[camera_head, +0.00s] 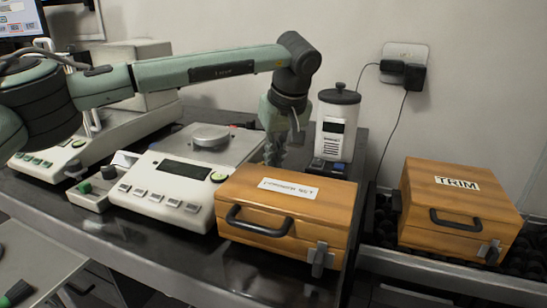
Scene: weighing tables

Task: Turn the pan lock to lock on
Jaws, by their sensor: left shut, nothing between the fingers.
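A white balance (165,193) stands on the dark bench, with a dark display, several front buttons and a round metal piece (210,136) on its top plate. I cannot pick out the pan lock or its setting for certain. My left arm reaches across above the balance from the left. My left gripper (273,158) points down at the balance's right rear side, shut and empty. Its fingertips are partly hidden behind the wooden box with a label (285,205); whether they touch the balance cannot be told. My right gripper is not in view.
A white canister (337,125) stands behind the labelled box. The wooden TRIM box (455,210) is at the right. Another instrument (45,165) is at the left. The bench's front strip is clear.

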